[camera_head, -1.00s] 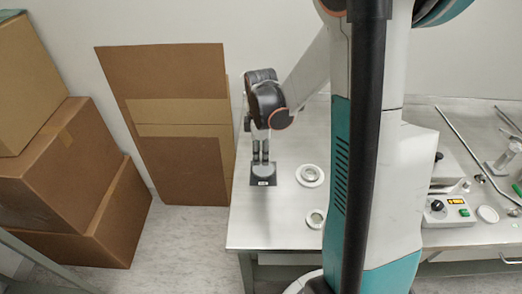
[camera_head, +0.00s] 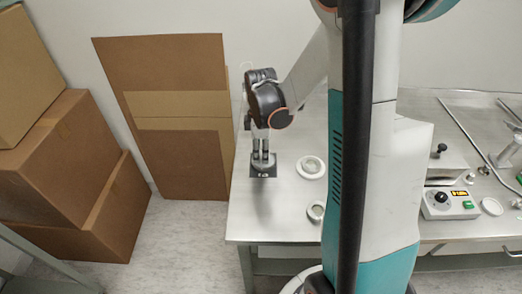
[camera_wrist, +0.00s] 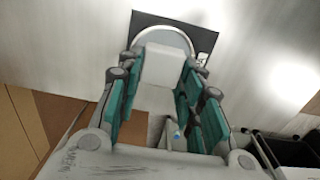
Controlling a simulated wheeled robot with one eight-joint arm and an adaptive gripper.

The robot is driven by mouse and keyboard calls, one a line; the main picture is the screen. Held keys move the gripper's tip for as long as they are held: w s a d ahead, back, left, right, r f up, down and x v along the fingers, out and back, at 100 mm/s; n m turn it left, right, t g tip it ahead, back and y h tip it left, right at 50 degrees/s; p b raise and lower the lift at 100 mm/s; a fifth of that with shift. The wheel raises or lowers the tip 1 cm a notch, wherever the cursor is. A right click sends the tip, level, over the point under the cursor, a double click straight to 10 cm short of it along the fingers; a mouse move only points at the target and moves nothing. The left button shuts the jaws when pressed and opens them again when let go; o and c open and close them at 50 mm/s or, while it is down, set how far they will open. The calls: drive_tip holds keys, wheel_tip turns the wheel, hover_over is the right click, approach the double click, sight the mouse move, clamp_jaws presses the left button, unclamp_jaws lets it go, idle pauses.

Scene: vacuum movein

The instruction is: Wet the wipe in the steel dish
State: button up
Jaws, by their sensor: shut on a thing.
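My gripper (camera_head: 260,157) reaches down over a dark square plate (camera_head: 256,172) near the left edge of the steel table. In the wrist view my gripper (camera_wrist: 158,80) is shut on a white block-like thing, which looks like the wipe (camera_wrist: 165,64). Beyond it in the wrist view lies a round grey dish (camera_wrist: 168,30), likely the steel dish, on the dark plate (camera_wrist: 206,40). The held wipe hides much of the dish. I cannot tell whether the wipe touches it. In the head view my gripper hides the dish.
Two small round pale dishes stand right of my gripper, one farther back (camera_head: 312,167) and one nearer the front (camera_head: 316,211). Cardboard boxes (camera_head: 70,150) and an upright cardboard sheet (camera_head: 165,90) stand left of the table. A control unit (camera_head: 448,204) is at right.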

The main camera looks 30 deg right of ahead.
sight(261, 153)
drive_tip(key=shift+f+b, duration=0.55)
idle(1.7)
drive_tip(key=shift+r+p, duration=2.5)
drive_tip(key=shift+r, duration=1.05)
